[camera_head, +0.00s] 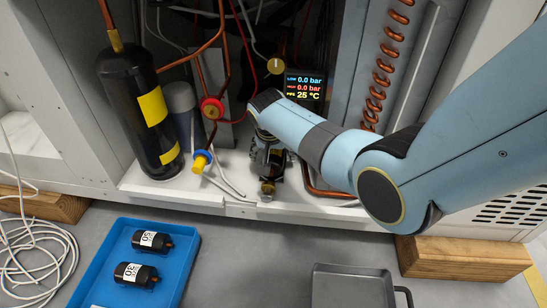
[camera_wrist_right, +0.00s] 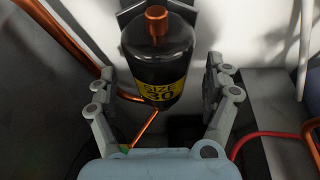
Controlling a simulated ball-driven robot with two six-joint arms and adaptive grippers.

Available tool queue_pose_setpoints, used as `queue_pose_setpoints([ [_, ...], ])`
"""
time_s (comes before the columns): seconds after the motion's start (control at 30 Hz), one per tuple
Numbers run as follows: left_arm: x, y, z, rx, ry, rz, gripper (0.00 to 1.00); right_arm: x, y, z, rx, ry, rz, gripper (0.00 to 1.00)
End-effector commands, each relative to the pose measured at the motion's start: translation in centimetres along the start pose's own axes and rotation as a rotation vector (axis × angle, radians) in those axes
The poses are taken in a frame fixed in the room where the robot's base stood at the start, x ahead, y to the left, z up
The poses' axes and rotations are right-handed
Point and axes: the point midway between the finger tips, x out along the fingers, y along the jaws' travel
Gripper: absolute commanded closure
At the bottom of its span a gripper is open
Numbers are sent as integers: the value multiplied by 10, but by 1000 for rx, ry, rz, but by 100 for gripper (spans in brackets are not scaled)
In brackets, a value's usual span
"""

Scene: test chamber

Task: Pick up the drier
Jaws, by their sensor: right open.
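A drier (camera_wrist_right: 158,62), a black cylinder with a yellow "SIZE 30" label and a copper stub at its end, is in the right wrist view. In the head view a small dark part of it shows below my right gripper (camera_head: 267,157), mostly hidden by the gripper and wrist. In the wrist view, the fingers of my right gripper (camera_wrist_right: 162,78) stand open on either side of the drier, with gaps visible. Two other black driers with white labels, one marked 50 (camera_head: 151,240) and one marked 30 (camera_head: 135,274), lie in the blue tray (camera_head: 190,262). My left gripper is out of view.
A tall black cylinder (camera_head: 137,105) with copper pipe stands left in the open cabinet. A display (camera_head: 305,88) and copper coil (camera_head: 381,80) are behind my arm. A grey pan (camera_head: 350,290) and wooden blocks (camera_head: 465,257) are below. White cable (camera_head: 35,250) lies left.

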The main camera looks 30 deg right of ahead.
Motion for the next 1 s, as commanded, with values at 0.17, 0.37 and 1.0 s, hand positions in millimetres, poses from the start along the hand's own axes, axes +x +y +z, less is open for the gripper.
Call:
queue_pose_setpoints([
  [0.17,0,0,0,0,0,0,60,1,0,0,0,0,0,16],
  [0.37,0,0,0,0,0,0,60,1,0,0,0,0,0,25],
  [1.0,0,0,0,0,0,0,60,0,0,-1,0,2,-1,96],
])
